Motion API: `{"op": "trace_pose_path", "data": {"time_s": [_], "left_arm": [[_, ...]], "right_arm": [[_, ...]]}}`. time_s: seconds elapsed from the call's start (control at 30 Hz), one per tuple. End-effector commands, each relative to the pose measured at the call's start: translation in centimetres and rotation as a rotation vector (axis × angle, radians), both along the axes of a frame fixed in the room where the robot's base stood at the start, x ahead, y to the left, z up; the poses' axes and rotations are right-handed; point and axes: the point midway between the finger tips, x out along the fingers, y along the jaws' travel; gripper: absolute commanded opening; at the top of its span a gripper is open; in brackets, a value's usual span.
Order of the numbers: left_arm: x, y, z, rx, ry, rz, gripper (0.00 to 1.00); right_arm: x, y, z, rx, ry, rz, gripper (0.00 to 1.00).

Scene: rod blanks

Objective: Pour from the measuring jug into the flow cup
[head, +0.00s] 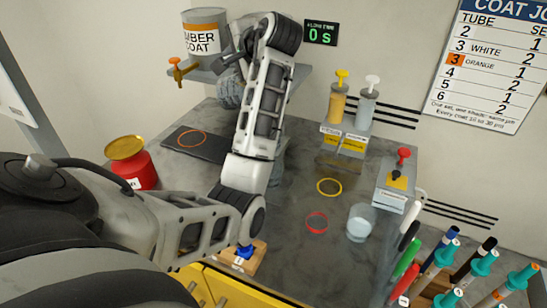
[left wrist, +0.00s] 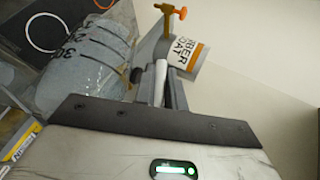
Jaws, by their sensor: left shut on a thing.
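The measuring jug (head: 230,92) is a clear grey vessel just below the shelf at the back left, partly hidden by my left arm. In the left wrist view the jug (left wrist: 85,65) shows dark graduation lines and numbers. My left gripper (head: 233,62) is shut on the jug, near the amber coat can; the grip itself is partly hidden, and its fingers show in the left wrist view (left wrist: 164,85). A red pot with a brass dish-like top (head: 127,160) stands at the left; I cannot tell whether it is the flow cup. My right gripper is not in view.
A dark mat (head: 205,153) with an orange ring lies below. A clear cup (head: 360,222), pump bottles (head: 352,105) and racked pens (head: 440,265) are at the right. The counter's middle is mostly clear.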

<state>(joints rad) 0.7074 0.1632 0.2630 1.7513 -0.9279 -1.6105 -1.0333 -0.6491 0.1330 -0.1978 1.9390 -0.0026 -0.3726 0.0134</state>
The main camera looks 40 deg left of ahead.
Motion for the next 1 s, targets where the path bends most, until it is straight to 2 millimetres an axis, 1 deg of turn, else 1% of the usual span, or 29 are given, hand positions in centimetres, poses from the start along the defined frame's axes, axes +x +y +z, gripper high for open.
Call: {"op": "trace_pose_path", "data": {"time_s": [0.33, 1.0], "left_arm": [[0.06, -0.32, 0.03, 0.033, 0.006, 0.000, 0.00], [0.07, -0.32, 0.06, 0.033, 0.005, 0.000, 0.00]], "right_arm": [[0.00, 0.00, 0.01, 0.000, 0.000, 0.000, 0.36], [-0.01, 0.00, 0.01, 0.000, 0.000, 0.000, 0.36]]}}
